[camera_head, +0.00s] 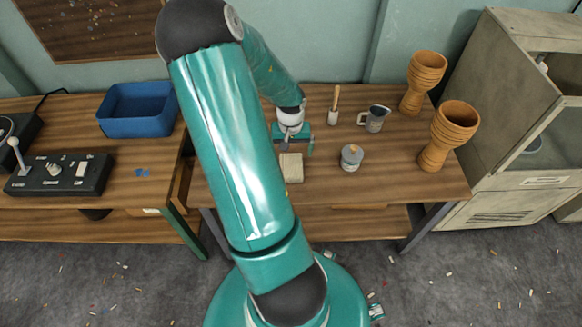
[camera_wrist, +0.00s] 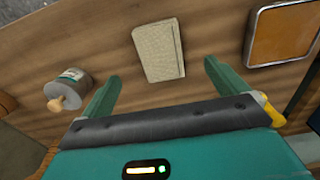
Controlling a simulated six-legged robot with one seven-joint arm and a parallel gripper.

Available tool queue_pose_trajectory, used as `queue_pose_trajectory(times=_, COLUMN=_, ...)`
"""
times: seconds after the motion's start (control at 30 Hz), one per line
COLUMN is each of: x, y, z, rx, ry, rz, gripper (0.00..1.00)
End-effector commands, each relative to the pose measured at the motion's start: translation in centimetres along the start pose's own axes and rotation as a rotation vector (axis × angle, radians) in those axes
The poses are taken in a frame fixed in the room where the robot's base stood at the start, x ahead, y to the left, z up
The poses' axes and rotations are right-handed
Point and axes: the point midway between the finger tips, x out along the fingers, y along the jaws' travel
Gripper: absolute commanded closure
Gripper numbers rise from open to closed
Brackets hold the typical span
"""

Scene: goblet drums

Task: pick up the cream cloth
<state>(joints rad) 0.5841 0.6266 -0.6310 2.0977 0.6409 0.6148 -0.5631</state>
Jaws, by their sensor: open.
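The cream cloth (camera_head: 291,167) lies folded flat on the wooden table, near its front edge, in the head view. It also shows in the wrist view (camera_wrist: 162,50) as a pale rectangle beyond and between the fingertips. My gripper (camera_head: 294,143) is above the table, just behind the cloth in the head view. In the wrist view my gripper (camera_wrist: 160,75) has its two green fingers spread wide, with nothing between them. The fingers appear apart from the cloth. My arm hides part of the table left of the cloth in the head view.
A grey lidded jar (camera_head: 351,158) stands right of the cloth, also seen in the wrist view (camera_wrist: 68,88). Behind are a grey jug (camera_head: 375,118) and a white pot with a wooden handle (camera_head: 334,112). Two goblet drums (camera_head: 446,135) stand right. A blue bin (camera_head: 138,110) is left.

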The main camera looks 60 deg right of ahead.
Motion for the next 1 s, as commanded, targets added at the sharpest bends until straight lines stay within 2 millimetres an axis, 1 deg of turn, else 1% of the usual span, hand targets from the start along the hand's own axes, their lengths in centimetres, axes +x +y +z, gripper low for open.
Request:
queue_pose_trajectory(times=0.03, x=1.2, y=0.1, z=0.1, rx=0.001, ry=-0.005, rz=0.001, gripper=0.02)
queue_pose_trajectory(times=0.1, x=2.5, y=0.1, z=0.1, rx=0.000, ry=-0.004, rz=0.001, gripper=0.02)
queue_pose_trajectory(times=0.2, x=3.9, y=0.1, z=-0.1, rx=-0.001, ry=-0.002, rz=0.000, gripper=0.02)
queue_pose_trajectory(times=0.43, x=5.7, y=0.1, z=-0.1, rx=-0.002, ry=-0.001, rz=0.000, gripper=0.02)
queue_pose_trajectory(times=0.6, x=8.3, y=0.3, z=0.1, rx=-0.001, ry=-0.003, rz=0.001, gripper=0.02)
queue_pose_trajectory(times=0.7, x=9.5, y=0.2, z=0.0, rx=-0.003, ry=-0.001, rz=-0.001, gripper=0.02)
queue_pose_trajectory(times=0.8, x=9.9, y=0.2, z=-0.1, rx=-0.002, ry=0.001, rz=-0.001, gripper=0.02)
queue_pose_trajectory(times=0.97, x=9.9, y=0.2, z=-0.1, rx=-0.002, ry=0.001, rz=-0.001, gripper=0.02)
queue_pose_trajectory(times=1.0, x=9.9, y=0.2, z=-0.1, rx=-0.003, ry=0.001, rz=-0.001, gripper=0.04)
